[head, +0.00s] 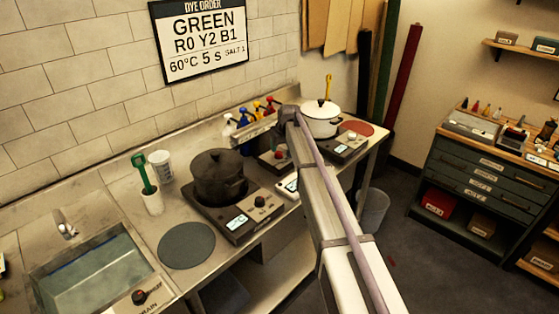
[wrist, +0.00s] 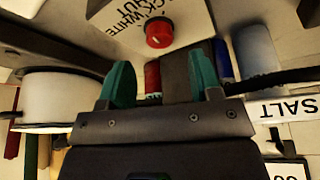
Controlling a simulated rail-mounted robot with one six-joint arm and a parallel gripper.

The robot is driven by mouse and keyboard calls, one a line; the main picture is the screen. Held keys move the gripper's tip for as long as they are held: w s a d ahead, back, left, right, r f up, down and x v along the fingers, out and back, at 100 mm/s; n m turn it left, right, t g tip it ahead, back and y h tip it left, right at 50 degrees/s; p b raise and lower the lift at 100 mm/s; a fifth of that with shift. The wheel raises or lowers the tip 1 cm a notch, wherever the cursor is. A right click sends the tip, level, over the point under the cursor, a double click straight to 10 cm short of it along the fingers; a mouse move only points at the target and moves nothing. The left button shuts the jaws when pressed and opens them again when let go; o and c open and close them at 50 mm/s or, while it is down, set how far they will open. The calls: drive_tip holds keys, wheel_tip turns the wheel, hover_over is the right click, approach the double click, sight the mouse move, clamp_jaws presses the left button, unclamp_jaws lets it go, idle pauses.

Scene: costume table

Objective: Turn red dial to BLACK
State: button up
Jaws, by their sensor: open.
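The red dial (wrist: 158,32) sits on a pale panel (wrist: 192,20) near the top of the wrist view. Upside-down lettering around it includes WHITE and part of another word ending in CK. A small pale mark shows on the dial, but I cannot tell which word it points to. In the head view the red dial (head: 279,153) shows on a unit just left of my arm. My gripper (wrist: 161,78) has its two teal fingers apart, with nothing held between them. The dial is beyond the fingertips, apart from them. My arm hides the fingers in the head view.
A white pot (head: 320,124) stands right of my arm and a black pot (head: 218,177) on a hotplate to the left. Colored bottles (head: 257,108) stand by the wall. A SALT label (wrist: 296,108) shows at right in the wrist view. A grey disc (head: 187,245) lies on the counter.

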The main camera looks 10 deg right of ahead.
sight(279, 153)
drive_tip(key=b+x, duration=0.3)
drive_tip(key=x, duration=0.2)
drive_tip(key=shift+f, duration=0.1)
drive_tip(key=shift+c, duration=0.2)
drive_tip(key=c, duration=0.9)
